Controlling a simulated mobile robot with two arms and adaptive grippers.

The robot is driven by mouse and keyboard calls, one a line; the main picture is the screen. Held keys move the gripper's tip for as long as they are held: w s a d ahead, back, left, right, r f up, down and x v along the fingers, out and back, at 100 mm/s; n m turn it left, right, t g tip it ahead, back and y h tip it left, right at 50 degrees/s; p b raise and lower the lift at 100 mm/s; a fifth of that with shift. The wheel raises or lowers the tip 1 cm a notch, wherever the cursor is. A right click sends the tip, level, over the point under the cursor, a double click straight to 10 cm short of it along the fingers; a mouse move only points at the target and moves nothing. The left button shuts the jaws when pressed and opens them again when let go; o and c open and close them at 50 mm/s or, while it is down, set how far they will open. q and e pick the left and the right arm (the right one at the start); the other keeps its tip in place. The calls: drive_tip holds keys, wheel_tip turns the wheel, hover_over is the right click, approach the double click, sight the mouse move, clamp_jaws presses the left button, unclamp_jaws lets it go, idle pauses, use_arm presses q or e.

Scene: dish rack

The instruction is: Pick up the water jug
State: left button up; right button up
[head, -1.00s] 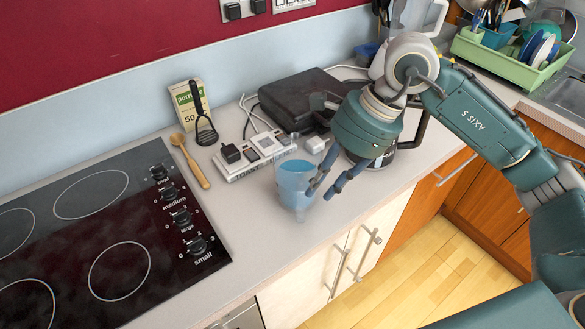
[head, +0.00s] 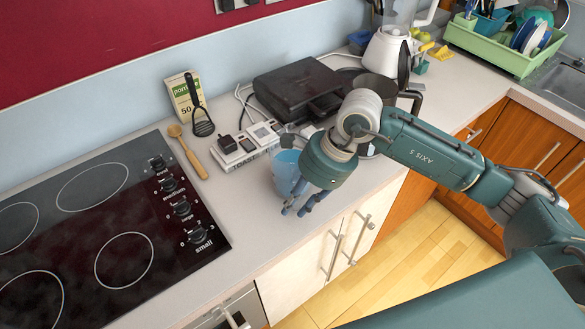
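The water jug (head: 284,170) is a translucent blue vessel standing upright on the grey worktop, right of the hob. My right gripper (head: 296,210) points down just to the right of the jug and in front of it. Its blue fingers look apart, with nothing seen between them. The gripper body hides the jug's right side, and I cannot tell whether a finger touches it. My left gripper is not in view.
A toaster box (head: 246,148) with small items lies behind the jug, and a black appliance (head: 298,88) behind that. A wooden spoon (head: 188,152) lies left, beside the hob (head: 95,235). A green dish rack (head: 490,45) stands far right.

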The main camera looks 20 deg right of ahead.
clamp_jaws()
drive_tip(key=shift+w+r, duration=0.1)
drive_tip(key=shift+r, duration=0.05)
